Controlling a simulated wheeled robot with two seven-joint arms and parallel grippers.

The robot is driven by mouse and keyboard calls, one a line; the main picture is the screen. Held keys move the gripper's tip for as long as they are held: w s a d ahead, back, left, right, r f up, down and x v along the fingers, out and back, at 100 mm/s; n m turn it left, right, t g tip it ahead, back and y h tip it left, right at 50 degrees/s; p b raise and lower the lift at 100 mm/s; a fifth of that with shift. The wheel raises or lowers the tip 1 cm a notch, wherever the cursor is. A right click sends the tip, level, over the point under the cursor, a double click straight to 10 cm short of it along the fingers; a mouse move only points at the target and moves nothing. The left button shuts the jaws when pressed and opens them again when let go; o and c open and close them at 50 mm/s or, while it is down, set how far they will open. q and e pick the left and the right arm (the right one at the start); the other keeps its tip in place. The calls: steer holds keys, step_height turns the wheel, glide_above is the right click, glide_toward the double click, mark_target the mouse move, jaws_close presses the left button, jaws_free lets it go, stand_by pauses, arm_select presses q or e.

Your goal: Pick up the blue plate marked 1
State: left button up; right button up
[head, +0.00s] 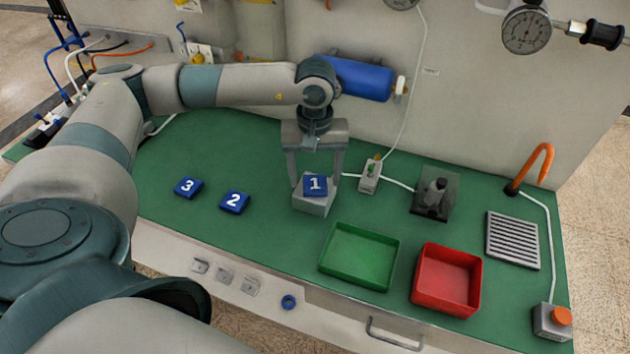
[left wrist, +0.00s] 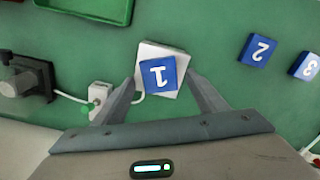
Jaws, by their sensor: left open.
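The blue plate marked 1 (head: 315,185) lies on top of a light grey block (head: 313,205) on the green table. My left gripper (head: 316,178) points down over it with its two fingers apart, one on each side of the block. In the left wrist view the plate (left wrist: 158,74) lies on the block (left wrist: 153,50), slightly turned, ahead of and between the open fingertips (left wrist: 160,80). I cannot tell whether the fingers touch it. My right gripper is not in view.
Blue plates marked 2 (head: 235,202) and 3 (head: 188,187) lie to the left. A green tray (head: 334,270) and a red bin (head: 418,299) stand to the front right. A small valve with white tubing (head: 370,177) is close to the right of the gripper. A panel rises behind.

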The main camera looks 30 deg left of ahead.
arm_select(q)
steer(key=shift+f, duration=0.25)
steer(key=c, duration=1.2)
steer(key=shift+c, duration=0.2)
steer(key=shift+r, duration=0.1)
